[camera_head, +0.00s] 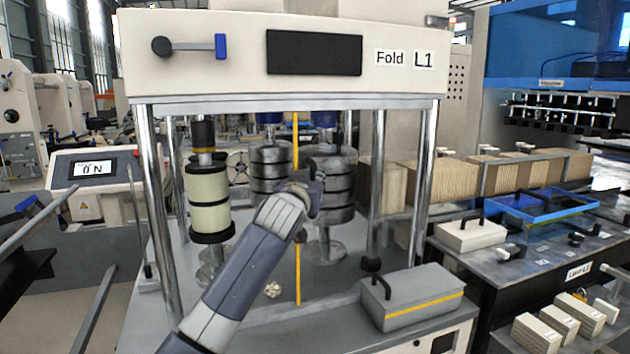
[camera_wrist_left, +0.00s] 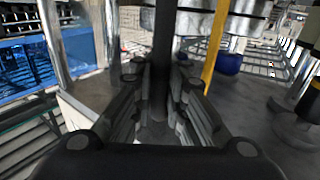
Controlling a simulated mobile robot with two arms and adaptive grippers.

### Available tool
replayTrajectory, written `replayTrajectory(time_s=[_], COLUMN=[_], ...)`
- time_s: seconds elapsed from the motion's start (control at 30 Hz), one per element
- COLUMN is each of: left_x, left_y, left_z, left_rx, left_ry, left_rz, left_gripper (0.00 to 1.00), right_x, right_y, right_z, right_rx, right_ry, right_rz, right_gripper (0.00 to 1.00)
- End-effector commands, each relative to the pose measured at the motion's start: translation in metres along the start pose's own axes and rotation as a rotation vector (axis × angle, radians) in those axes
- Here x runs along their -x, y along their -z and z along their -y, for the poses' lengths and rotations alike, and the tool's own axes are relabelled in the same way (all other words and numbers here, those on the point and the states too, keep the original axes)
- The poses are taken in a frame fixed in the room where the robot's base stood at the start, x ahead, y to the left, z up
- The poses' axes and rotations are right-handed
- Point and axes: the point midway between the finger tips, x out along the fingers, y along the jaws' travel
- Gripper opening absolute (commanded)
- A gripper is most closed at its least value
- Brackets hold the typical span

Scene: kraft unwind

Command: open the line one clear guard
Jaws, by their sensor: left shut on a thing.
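The Fold L1 machine (camera_head: 300,55) fills the middle of the head view, with a vertical yellow strip (camera_head: 297,265) at its front. The clear guard itself is see-through and its outline is hard to make out, so I cannot tell how far it stands open. My left gripper (camera_head: 312,192) is at the machine's front, just right of the yellow strip. In the left wrist view its fingers (camera_wrist_left: 160,105) are shut on an upright dark bar (camera_wrist_left: 162,50), which looks like a handle. The yellow strip (camera_wrist_left: 215,45) stands close to the bar there. My right gripper is not in view.
Dark stacked rolls (camera_head: 270,170) and a cream roll (camera_head: 207,200) stand behind the front. A grey box with a black handle (camera_head: 410,297) sits on the ledge at right. Chrome posts (camera_head: 155,200) flank the opening. A side table with a blue tray (camera_head: 540,208) is at right.

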Motion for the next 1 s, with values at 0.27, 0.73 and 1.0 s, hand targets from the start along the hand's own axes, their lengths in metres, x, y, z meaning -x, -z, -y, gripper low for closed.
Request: replayTrajectory(time_s=[0.27, 0.73, 1.0], left_x=[0.000, 0.003, 0.031], left_y=[-0.007, -0.003, -0.003], left_z=[-0.004, -0.001, -0.001], left_rx=[0.003, 0.003, 0.004], left_ry=[-0.005, -0.001, -0.002], left_rz=[0.012, 0.005, 0.003], left_gripper=[0.19, 0.21, 0.21], right_x=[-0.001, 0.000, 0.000], right_y=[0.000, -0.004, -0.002], right_z=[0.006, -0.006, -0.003], right_rx=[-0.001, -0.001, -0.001], right_ry=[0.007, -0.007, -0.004], right_rz=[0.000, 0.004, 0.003], right_gripper=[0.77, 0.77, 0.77])
